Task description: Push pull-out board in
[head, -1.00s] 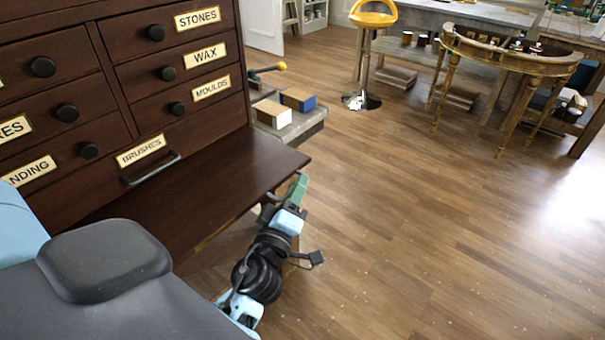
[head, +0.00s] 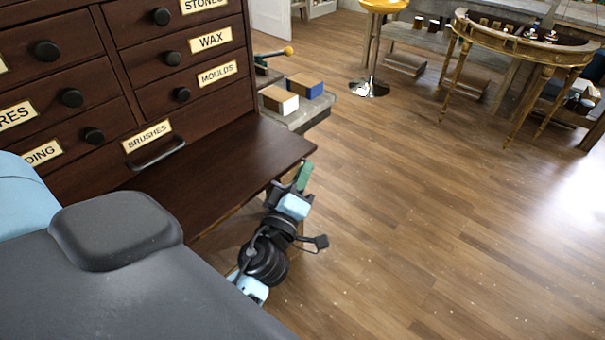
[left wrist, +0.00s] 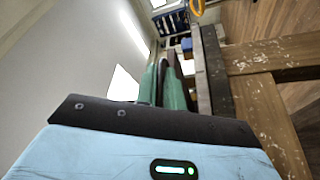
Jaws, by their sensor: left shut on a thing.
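The pull-out board (head: 235,165) is a flat dark brown panel. It sticks out from the dark wooden cabinet, below the drawer labelled BRUSHES. My left gripper (head: 303,177) is at the board's outer edge, near its far corner, with its green fingers shut on the edge. The exact contact is small and partly hidden in the head view. In the left wrist view the green fingers (left wrist: 163,85) stand close together, with a dark strip between them. My right gripper is not in view.
The cabinet (head: 115,85) has several labelled drawers with round black knobs; the BRUSHES drawer has a bar handle (head: 157,155). Beyond it is a grey bench (head: 310,115) with two blocks. A yellow stool (head: 372,60) and gilt console (head: 520,45) stand farther back. The floor to the right is clear.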

